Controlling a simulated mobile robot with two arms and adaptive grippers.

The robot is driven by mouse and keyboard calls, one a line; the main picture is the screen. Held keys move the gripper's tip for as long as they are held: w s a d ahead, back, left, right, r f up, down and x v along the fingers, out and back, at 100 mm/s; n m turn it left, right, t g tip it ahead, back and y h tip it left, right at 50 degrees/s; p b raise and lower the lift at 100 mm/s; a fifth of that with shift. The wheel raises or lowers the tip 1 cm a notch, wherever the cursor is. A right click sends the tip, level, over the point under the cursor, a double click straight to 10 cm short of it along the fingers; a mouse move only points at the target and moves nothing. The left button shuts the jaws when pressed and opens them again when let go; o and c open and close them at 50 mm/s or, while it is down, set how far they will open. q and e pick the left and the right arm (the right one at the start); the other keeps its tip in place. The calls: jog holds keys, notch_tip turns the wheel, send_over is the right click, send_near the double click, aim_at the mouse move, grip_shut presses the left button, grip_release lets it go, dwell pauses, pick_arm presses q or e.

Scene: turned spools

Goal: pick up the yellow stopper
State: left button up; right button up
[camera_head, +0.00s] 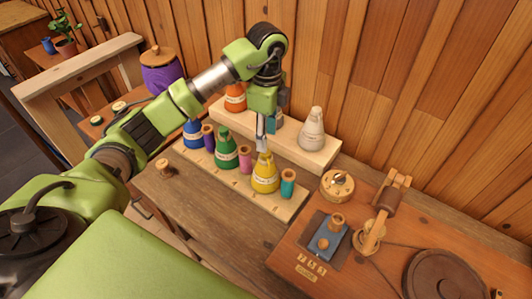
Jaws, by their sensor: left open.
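A yellow bottle-shaped piece (264,177) stands upright toward the right end of the front wooden rack (222,174). Its narrow top is partly covered by my left gripper (262,147), so I cannot tell a separate stopper from the body. My left gripper points down from above, with its fingertips at the top of the yellow piece. It is open; the picture is too small to tell whether the fingers touch the piece. My right gripper is out of view.
A teal spool (288,184) and a pink spool (245,158) stand close beside the yellow piece. A green bottle (226,152) and a blue one (193,134) are further left. Behind, a raised shelf (300,145) holds a grey bottle (312,130) and an orange one (235,98).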

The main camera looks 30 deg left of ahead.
aim_at(266, 156)
pick_arm(q)
jog(key=shift+f, duration=0.35)
jog(key=shift+s+a+f+p, duration=0.1)
jog(key=shift+f+p, duration=0.45)
jog(key=shift+f, duration=0.05)
notch_tip(266, 156, down, 4)
jog(key=shift+a+r+p, duration=0.1)
jog(key=shift+r+p, duration=0.15)
jog(key=shift+p, duration=0.45)
jog(key=shift+f, duration=0.3)
jog(key=c, duration=0.8)
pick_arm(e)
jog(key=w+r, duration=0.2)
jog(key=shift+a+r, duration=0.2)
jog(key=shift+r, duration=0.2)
